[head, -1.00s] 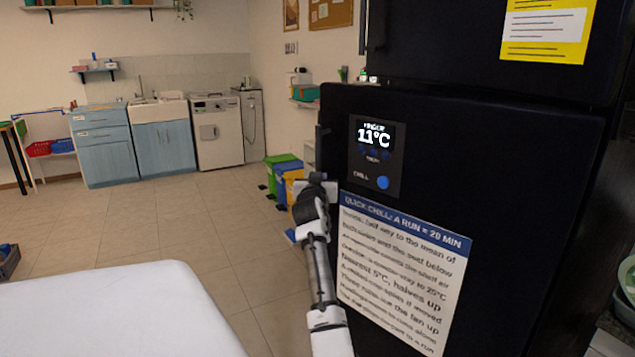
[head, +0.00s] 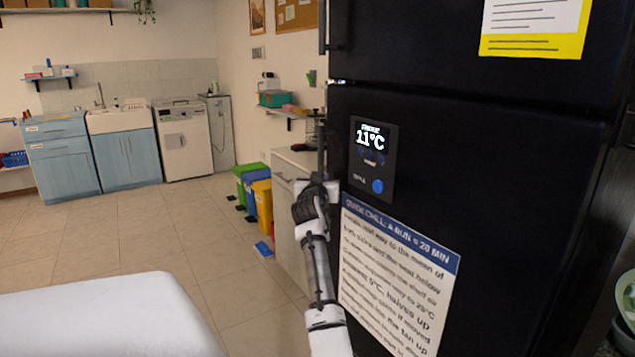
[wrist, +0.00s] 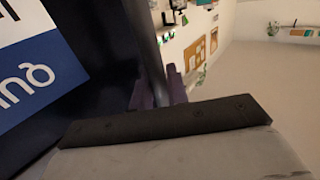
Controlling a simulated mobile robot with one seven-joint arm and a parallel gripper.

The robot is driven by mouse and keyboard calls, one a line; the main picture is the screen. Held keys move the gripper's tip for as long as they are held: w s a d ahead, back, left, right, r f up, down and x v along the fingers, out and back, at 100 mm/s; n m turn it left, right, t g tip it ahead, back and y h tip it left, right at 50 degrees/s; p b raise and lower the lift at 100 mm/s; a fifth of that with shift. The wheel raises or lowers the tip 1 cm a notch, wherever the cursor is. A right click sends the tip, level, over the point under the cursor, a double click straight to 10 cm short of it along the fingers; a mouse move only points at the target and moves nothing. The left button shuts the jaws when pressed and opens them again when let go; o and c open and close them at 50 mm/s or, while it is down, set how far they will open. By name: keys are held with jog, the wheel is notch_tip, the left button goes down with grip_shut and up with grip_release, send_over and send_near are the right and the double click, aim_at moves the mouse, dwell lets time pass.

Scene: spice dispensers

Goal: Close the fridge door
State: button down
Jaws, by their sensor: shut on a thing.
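The black fridge door (head: 480,190) carries a panel (head: 373,158) reading 11°C and a "Quick chill" sheet (head: 400,265). It stands almost in line with the upper black door (head: 410,50); I cannot tell whether it is fully shut. Its dark upright handle (head: 322,145) runs along the door's left edge. My gripper (head: 326,186) is at that edge, shut on the handle. In the wrist view the grey handle bar (wrist: 148,45) runs down to the fingers (wrist: 160,92), which partly hide it. The sheet's blue and white corner (wrist: 35,70) shows there too.
A cabinet (head: 290,210) stands just left of the fridge, with green, blue and yellow bins (head: 262,203) beside it. A white rounded surface (head: 110,315) fills the lower left. The tiled floor (head: 160,230) between is clear.

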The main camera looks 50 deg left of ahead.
jog(key=shift+w+d, duration=0.3)
jog(key=shift+w, duration=0.35)
jog(key=c, duration=1.4)
grip_release()
jog(key=shift+w+d+r, duration=0.1)
jog(key=shift+c, duration=0.2)
jog(key=s+a+b+v, duration=0.1)
jog(key=b+v, duration=0.1)
jog(key=v, duration=1.2)
jog(key=shift+b, duration=0.4)
